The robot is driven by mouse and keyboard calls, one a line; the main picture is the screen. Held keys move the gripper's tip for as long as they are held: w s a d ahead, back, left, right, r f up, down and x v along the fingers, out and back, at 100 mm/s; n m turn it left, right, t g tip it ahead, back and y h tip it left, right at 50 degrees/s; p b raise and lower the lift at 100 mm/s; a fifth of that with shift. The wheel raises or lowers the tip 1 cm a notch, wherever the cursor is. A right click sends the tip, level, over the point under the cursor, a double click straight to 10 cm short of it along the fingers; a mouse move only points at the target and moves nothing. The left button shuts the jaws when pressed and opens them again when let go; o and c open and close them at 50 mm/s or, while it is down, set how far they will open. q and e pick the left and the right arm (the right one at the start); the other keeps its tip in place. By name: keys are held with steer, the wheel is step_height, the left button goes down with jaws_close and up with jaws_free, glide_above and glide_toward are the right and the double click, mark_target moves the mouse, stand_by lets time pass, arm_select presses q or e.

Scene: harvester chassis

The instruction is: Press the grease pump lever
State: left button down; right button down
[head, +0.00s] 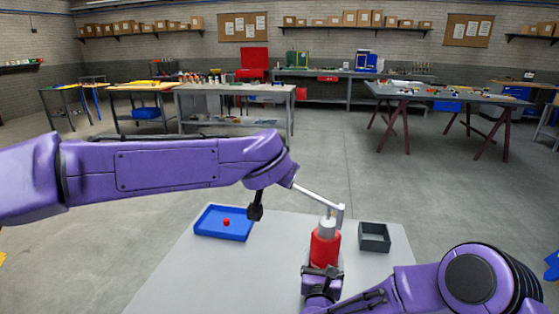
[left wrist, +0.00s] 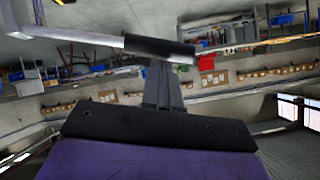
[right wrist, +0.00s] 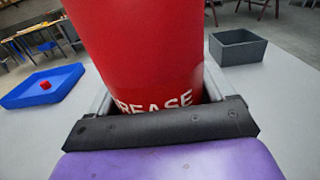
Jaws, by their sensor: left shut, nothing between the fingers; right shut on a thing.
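The red grease pump (head: 325,248) stands upright on the pale table and has a light top. My right gripper (head: 322,272) is shut around its lower body; the red body with white lettering fills the right wrist view (right wrist: 140,45). The grey pump lever (head: 312,196) runs up and left from the pump top, its far end hidden behind my left arm. In the left wrist view the lever's black grip (left wrist: 158,47) crosses at the fingertips of my left gripper (left wrist: 163,80). That gripper is shut and empty, pointing down in the head view (head: 256,210). I cannot tell whether it touches the grip.
A blue tray (head: 205,232) with a red piece (head: 226,222) lies at the table's left. A dark grey open box (head: 374,238) stands right of the pump. Bare tabletop lies left and in front of the pump. Workbenches stand farther back.

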arm_select(q)
steer(key=shift+f, duration=0.15)
step_height(320, 180, down, 10)
steer(key=a+n+g+h, duration=0.1)
steer(key=a+n+h, duration=0.1)
steer(key=n+h, duration=0.1)
steer(key=shift+w+a+r+n+h, duration=0.25)
steer(key=shift+a+n+h, duration=0.1)
steer(key=shift+h, duration=0.15)
steer(key=shift+f, duration=0.15)
stand_by(0.5)
steer(key=s+a+r, duration=0.4)
steer(key=s+r, duration=0.4)
steer(key=r, duration=0.2)
steer(key=shift+r, duration=0.15)
